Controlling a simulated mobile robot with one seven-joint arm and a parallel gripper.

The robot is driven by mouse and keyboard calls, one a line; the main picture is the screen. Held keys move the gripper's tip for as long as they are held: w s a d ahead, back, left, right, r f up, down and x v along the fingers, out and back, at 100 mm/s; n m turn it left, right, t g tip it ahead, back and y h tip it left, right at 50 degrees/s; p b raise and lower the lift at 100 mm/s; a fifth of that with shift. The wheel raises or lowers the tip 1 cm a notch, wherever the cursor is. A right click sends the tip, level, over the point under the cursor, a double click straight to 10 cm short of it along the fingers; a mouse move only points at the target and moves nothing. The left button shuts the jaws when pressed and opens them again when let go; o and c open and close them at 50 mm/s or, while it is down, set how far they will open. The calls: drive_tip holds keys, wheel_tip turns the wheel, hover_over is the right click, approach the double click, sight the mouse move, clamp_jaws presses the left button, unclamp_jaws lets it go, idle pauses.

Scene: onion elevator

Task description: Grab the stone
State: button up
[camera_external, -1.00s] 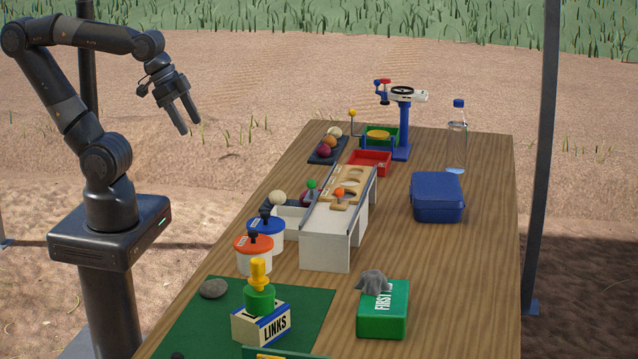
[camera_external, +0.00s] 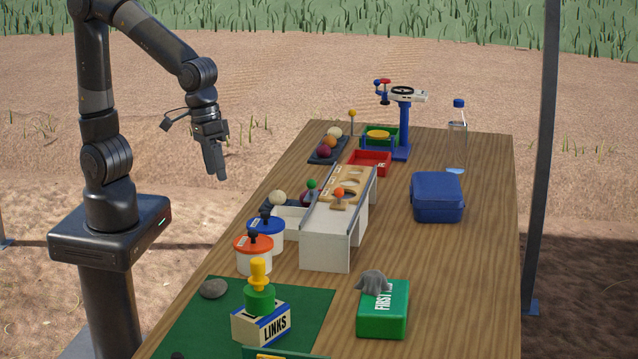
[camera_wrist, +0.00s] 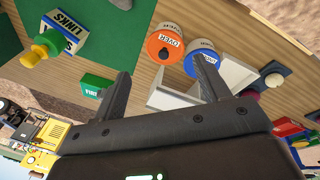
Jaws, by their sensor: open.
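The stone (camera_external: 213,289) is grey, smooth and flattish. It lies on the green mat (camera_external: 305,312) at the near left of the table, left of the LINKS box. In the wrist view, a grey shape at the top edge (camera_wrist: 121,4) appears to be the stone, partly cut off by the frame. My gripper (camera_external: 217,174) hangs in the air beyond the table's left edge, fingers pointing down, well above and farther back than the stone. In the wrist view its two fingers (camera_wrist: 162,68) are spread with nothing between them.
A LINKS box (camera_external: 262,322) with a green and yellow piece on top stands right of the stone. Orange-lidded (camera_external: 254,254) and blue-lidded (camera_external: 266,232) pots stand behind it. A green first-aid box (camera_external: 383,309) bears a grey lump. The table's right side has free room.

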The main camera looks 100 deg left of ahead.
sight(212, 287)
drive_tip(key=w+d+f+n+g+y, duration=0.1)
drive_tip(key=d+f+n, duration=0.2)
drive_tip(key=d+f, duration=0.3)
drive_tip(key=w+d+f+n+g, duration=0.1)
drive_tip(key=w+d+f+n, duration=0.1)
drive_tip(key=d+f, duration=0.4)
drive_tip(key=shift+n, duration=0.3)
drive_tip(key=f, duration=0.6)
drive_tip(key=d+f, duration=0.1)
drive_tip(key=f, duration=0.3)
drive_tip(key=shift+s+f, duration=0.1)
drive_tip(key=shift+s, duration=0.15)
drive_tip(key=shift+c, duration=0.4)
drive_tip(key=c, duration=1.2)
